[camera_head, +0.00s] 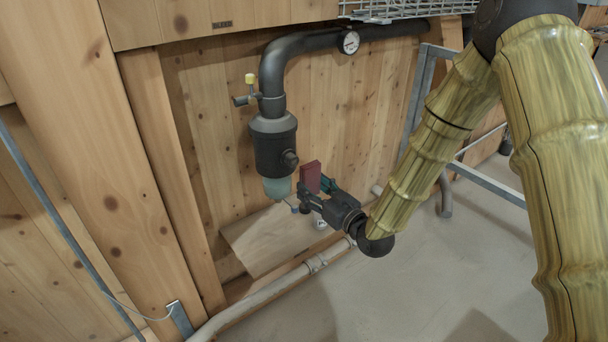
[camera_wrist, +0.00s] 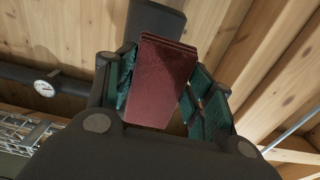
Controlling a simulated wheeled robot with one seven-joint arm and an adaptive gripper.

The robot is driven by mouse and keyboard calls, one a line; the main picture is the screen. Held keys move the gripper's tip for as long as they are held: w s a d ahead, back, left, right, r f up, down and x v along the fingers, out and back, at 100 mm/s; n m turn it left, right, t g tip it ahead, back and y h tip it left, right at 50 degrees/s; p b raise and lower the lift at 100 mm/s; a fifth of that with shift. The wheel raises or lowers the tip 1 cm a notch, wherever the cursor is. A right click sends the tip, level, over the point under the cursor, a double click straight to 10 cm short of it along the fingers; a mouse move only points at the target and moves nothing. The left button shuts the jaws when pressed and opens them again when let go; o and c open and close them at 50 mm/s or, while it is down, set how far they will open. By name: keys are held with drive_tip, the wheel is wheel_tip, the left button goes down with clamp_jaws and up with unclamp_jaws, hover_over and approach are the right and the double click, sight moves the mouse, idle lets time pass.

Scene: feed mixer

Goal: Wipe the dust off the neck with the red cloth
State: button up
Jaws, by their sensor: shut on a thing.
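My gripper (camera_head: 314,190) is shut on the red cloth (camera_head: 311,175), a folded dark-red pad standing up from between the fingers. In the wrist view the cloth (camera_wrist: 160,82) sits between the teal finger pads, its layered edge pointing away from my palm. A black vessel (camera_head: 274,146) hangs from a dark pipe on the wooden wall. Its pale blue-green lower end, which looks like the neck (camera_head: 277,187), is just left of my gripper. The cloth appears apart from it, to the right. I cannot make out dust on it.
A yellow-topped valve (camera_head: 250,80) sticks out left of the pipe. A gauge (camera_head: 349,42) is on the pipe above. A board (camera_head: 262,240) leans below the vessel, and a pale floor pipe (camera_head: 262,295) runs along the wall. A metal frame (camera_head: 415,95) stands right. The floor is open.

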drive_tip(key=shift+a, duration=0.1)
drive_tip(key=x, duration=0.6)
drive_tip(key=shift+w+a, duration=0.2)
drive_tip(key=shift+w, duration=0.1)
drive_tip(key=shift+b+x, duration=0.3)
drive_tip(key=shift+x, duration=0.7)
idle(1.1)
drive_tip(key=shift+d, duration=0.1)
drive_tip(key=shift+w+f, duration=0.1)
drive_tip(key=shift+w, duration=0.05)
drive_tip(key=shift+w+d, duration=0.1)
drive_tip(key=shift+d, duration=0.15)
drive_tip(key=shift+c, duration=1.3)
drive_tip(key=w+d, duration=0.2)
drive_tip(key=shift+d, duration=0.25)
